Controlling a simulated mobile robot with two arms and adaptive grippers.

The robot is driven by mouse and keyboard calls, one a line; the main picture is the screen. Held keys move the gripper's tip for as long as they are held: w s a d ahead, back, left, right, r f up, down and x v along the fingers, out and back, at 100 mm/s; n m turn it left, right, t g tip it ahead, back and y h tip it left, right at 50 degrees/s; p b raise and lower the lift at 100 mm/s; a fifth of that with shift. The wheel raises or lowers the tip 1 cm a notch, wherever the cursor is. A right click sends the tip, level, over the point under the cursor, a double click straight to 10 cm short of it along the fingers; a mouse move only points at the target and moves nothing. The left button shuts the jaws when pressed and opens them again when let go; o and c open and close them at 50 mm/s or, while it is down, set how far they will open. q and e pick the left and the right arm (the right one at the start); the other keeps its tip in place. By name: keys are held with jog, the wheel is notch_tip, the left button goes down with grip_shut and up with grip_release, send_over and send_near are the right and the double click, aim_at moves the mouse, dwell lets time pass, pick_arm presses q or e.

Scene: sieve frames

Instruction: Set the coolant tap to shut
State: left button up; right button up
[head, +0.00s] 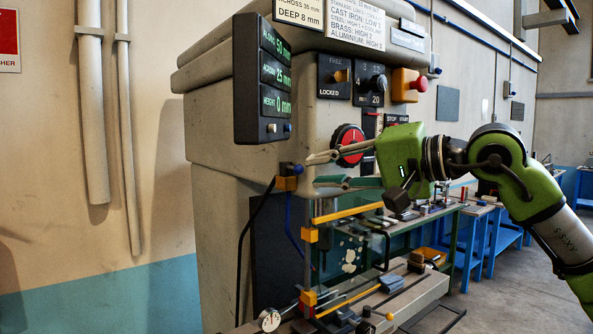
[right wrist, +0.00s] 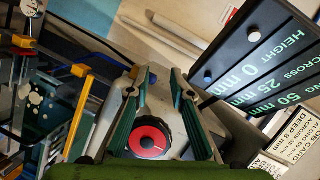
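The coolant tap appears to be the small orange block (head: 286,183) with a blue knob (head: 298,169) on the machine's front, below the display box. A blue hose runs down below it. The lettering or setting of the tap is too small to read. My right gripper (head: 315,170) is open and empty, reaching in from the right. Its two fingertips lie just right of the blue knob, one above and one below its height; contact cannot be told. In the right wrist view the open fingers (right wrist: 160,76) show; I cannot make out the tap clearly there. My left gripper is out of view.
A red dial (head: 348,145) sits behind the upper finger; it also shows in the wrist view (right wrist: 148,138). The display box (head: 262,80) juts out above the tap. An orange-framed clear guard (head: 345,250) and machine table (head: 420,290) lie below. Switches (head: 370,84) are above.

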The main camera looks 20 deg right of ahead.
jog(key=h, duration=0.2)
send_near(296, 169)
jog(key=s+d, duration=0.2)
jog(key=t, duration=0.1)
jog(key=p+x, duration=0.5)
jog(key=x, duration=0.9)
jog(key=shift+w+d+f, duration=0.15)
grip_shut()
